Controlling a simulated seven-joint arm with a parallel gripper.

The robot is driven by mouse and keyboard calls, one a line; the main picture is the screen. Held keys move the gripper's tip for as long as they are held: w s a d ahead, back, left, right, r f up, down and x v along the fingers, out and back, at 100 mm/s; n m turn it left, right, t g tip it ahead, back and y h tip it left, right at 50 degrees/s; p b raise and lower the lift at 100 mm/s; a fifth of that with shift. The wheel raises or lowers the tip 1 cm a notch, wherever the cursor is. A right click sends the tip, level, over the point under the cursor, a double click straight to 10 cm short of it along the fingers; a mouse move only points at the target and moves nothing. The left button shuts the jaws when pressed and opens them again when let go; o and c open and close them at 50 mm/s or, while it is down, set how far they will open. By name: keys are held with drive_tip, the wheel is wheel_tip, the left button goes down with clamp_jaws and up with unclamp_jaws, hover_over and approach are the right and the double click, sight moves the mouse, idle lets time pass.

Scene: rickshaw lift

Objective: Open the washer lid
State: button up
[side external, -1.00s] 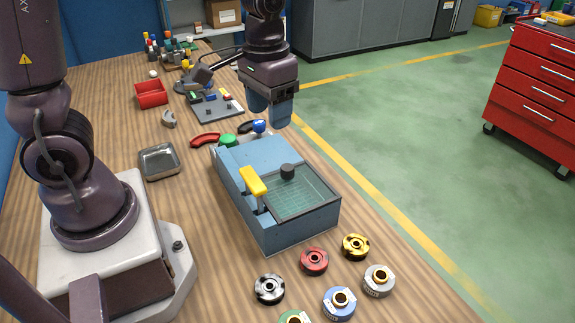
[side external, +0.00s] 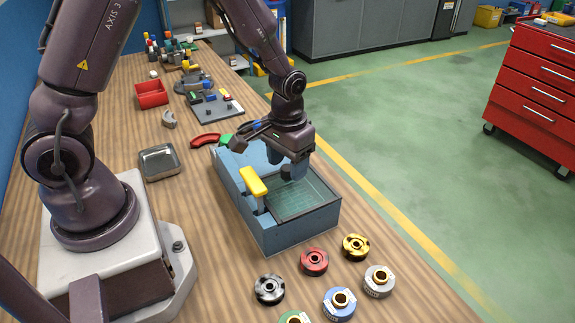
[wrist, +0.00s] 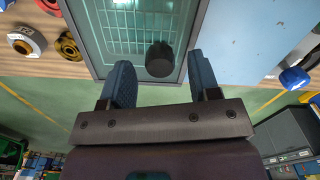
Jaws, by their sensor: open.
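The washer (side external: 263,222) is a blue box on the wooden bench, with a flat see-through greenish lid (side external: 304,202) in a dark frame, lying shut. A yellow handle (side external: 254,182) stands at its left side. A dark round knob (wrist: 160,59) sits on the lid; in the side view it is largely hidden by the fingers. My gripper (side external: 294,172) is just above the lid, pointing down over the knob. In the wrist view its blue fingers (wrist: 162,80) are spread apart, with the knob between and slightly beyond their tips. Contact cannot be told.
Several ring-shaped parts, including a red one (side external: 314,261) and a gold one (side external: 355,247), lie in front of the washer. A grey tray (side external: 159,162) and a red bin (side external: 151,94) stand to the left. The bench (side external: 215,275) left of the rings is clear.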

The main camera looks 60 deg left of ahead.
drive_tip(key=shift+f, duration=0.65)
clamp_jaws()
drive_tip(key=a, duration=1.3)
drive_tip(key=shift+a+r, duration=0.1)
drive_tip(key=shift+a, duration=0.15)
drive_tip(key=shift+c, duration=1.4)
unclamp_jaws()
drive_tip(key=shift+a, duration=0.1)
drive_tip(key=shift+o, duration=1.4)
